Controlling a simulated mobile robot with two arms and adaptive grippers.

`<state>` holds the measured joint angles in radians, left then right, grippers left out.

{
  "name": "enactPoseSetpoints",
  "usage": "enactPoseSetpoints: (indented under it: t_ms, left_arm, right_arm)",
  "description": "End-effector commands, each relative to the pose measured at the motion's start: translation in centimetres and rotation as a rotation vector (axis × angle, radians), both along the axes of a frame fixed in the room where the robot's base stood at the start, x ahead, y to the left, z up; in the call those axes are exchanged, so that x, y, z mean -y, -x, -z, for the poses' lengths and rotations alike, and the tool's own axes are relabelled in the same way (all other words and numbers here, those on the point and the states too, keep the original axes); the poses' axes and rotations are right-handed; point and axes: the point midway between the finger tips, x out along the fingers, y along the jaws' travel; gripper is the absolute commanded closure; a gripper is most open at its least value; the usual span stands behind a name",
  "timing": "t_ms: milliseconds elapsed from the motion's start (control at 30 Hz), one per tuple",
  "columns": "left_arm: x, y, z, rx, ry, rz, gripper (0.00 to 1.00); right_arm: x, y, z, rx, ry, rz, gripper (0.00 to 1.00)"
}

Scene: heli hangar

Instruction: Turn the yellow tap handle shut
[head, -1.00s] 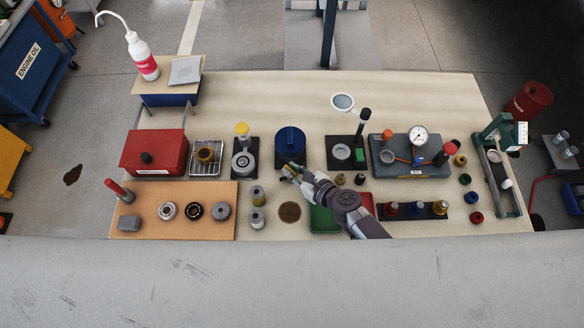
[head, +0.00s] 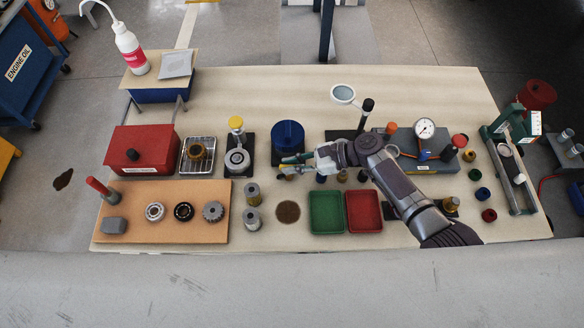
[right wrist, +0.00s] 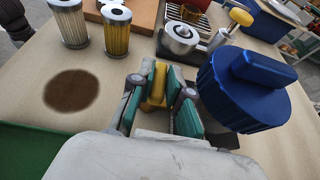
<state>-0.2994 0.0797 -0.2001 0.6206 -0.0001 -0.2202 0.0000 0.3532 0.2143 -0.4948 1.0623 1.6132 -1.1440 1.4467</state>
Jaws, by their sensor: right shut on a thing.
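The blue drum (head: 288,134) stands near the middle of the bench and fills the right of the right wrist view (right wrist: 245,88). The yellow tap handle (right wrist: 157,84) is at the drum's front, seen between my fingers in the right wrist view. My right gripper (head: 287,167) reaches in from the right in the head view. Its green-padded fingers (right wrist: 160,95) are shut on the yellow handle. The tap's body is mostly hidden by the gripper and the drum. My left gripper is not in view.
Green (head: 326,213) and red (head: 363,212) trays lie in front of my right arm. Filters (head: 252,206) stand left of a brown round patch (head: 288,212). A yellow-knobbed device (head: 237,155) stands just left of the drum. A gauge unit (head: 424,152) sits behind my forearm.

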Motion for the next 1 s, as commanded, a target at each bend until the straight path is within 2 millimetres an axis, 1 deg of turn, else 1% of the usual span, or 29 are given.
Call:
enactPoseSetpoints:
  t_ms: [33,200,667,700,767,800,833,1000]
  left_arm:
    - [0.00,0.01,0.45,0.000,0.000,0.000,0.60]
    - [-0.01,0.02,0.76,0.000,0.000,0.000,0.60]
    - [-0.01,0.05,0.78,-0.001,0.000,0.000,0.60]
    - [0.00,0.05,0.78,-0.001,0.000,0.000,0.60]
    - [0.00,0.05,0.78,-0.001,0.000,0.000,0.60]
    - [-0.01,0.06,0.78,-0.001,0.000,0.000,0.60]
    - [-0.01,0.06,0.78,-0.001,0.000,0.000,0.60]
    - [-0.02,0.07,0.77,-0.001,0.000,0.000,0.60]
  right_arm:
    - [-0.04,-0.07,0.22,0.001,0.000,-0.015,1.00]
    - [-0.06,-0.04,0.11,0.002,0.000,-0.048,1.00]
    - [-0.09,0.02,0.02,0.002,0.000,-0.058,1.00]
    - [-0.09,0.02,0.02,0.002,0.000,-0.058,0.77]
    - [-0.10,0.02,0.01,0.001,0.000,-0.058,0.67]
    - [-0.09,0.01,0.01,0.001,0.000,-0.058,0.60]
    - [-0.09,0.01,0.01,0.001,0.000,-0.058,0.58]
    - [-0.08,0.00,-0.01,0.000,0.000,-0.056,0.58]
